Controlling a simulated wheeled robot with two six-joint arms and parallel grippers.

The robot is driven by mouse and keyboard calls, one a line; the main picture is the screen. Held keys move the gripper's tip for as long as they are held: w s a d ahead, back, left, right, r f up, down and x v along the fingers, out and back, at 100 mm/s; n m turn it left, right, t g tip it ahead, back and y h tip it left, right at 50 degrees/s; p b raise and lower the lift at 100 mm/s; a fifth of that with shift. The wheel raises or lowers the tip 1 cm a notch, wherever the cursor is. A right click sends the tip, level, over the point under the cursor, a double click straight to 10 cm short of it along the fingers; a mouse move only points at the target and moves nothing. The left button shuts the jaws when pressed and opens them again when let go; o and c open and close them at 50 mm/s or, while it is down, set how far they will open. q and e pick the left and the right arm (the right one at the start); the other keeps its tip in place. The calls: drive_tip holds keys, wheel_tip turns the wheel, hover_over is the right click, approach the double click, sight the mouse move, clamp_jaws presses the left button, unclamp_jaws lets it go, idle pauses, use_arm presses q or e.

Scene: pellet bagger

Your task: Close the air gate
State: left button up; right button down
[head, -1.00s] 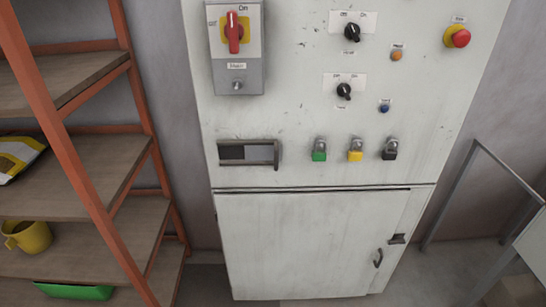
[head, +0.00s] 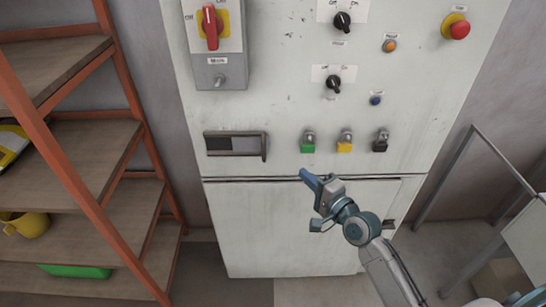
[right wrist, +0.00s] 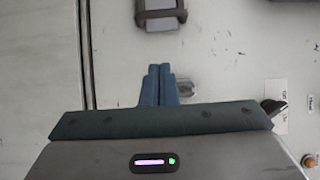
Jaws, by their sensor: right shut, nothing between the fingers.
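On the white cabinet front, in the head view, a dark-framed slot with a grey plate inside and a bar handle at its right end appears to be the air gate (head: 234,144). The left part of the slot looks darker than the right. In the right wrist view the handle end of the gate (right wrist: 160,12) shows at the top, cut off by the edge. My right gripper (head: 306,175) is shut and empty, to the right of the gate and a little below it. Its blue fingertips (right wrist: 158,72) lie together in the wrist view. My left gripper is not in view.
Green (head: 308,147), yellow (head: 345,146) and black (head: 380,145) padlocks hang right of the gate. Knobs, a red main switch (head: 210,27) and a red stop button (head: 459,28) sit above. An orange-framed shelf (head: 108,220) stands at left, a metal frame (head: 440,180) at right.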

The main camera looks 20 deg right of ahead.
drive_tip(key=a+p+x, duration=0.2)
drive_tip(key=x, duration=0.9)
drive_tip(key=shift+s+a, duration=0.3)
drive_tip(key=shift+s, duration=0.15)
drive_tip(key=shift+f, duration=0.15)
